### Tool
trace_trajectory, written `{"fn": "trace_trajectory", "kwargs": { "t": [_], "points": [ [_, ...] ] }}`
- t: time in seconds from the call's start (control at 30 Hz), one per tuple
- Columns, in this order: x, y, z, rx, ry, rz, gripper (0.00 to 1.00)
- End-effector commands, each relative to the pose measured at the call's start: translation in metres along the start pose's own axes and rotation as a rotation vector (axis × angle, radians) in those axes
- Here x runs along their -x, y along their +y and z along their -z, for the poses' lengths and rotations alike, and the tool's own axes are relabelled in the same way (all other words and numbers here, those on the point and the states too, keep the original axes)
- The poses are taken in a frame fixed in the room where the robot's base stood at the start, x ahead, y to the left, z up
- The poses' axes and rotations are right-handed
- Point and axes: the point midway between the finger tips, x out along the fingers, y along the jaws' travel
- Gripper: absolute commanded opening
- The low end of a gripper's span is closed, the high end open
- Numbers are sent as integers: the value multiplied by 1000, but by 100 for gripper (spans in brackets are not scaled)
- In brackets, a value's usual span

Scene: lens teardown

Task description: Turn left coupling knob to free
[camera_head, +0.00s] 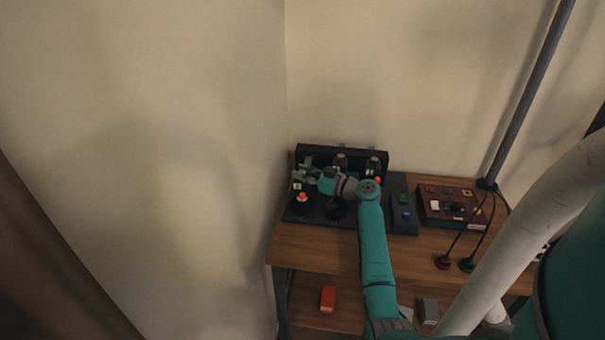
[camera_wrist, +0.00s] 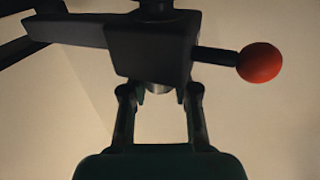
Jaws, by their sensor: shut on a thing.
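A black fixture (camera_head: 340,153) stands at the back left of the wooden table. My gripper (camera_head: 308,174) is at its left end, turned toward the left. In the wrist view my gripper's fingers (camera_wrist: 157,92) reach up to the underside of a dark block (camera_wrist: 150,45). They are shut on a small grey round part, which I take to be the left coupling knob (camera_wrist: 156,88), mostly hidden by the fingers and block. A short black rod with a red ball (camera_wrist: 260,63) sticks out to the right of the block. The knob's setting cannot be read.
Two grey cylinders, one of them here (camera_head: 374,164), stand on the fixture. An orange-topped part (camera_head: 302,196) sits in front of my gripper. A dark panel (camera_head: 403,215) and a red control box (camera_head: 433,216) are to the right.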

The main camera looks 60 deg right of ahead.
Motion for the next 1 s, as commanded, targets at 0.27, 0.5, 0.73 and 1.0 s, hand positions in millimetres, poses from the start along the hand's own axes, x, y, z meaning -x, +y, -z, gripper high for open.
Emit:
{"fn": "trace_trajectory", "kwargs": {
  "t": [0.27, 0.5, 0.73, 1.0],
  "points": [
    [0, 0, 0, -1, -1, 93, 0],
    [-1, 0, 0, -1, -1, 112, 0],
    [-1, -1, -1, -1, -2, 113, 0],
    [-1, 0, -1, -1, -2, 112, 56]
  ]
}}
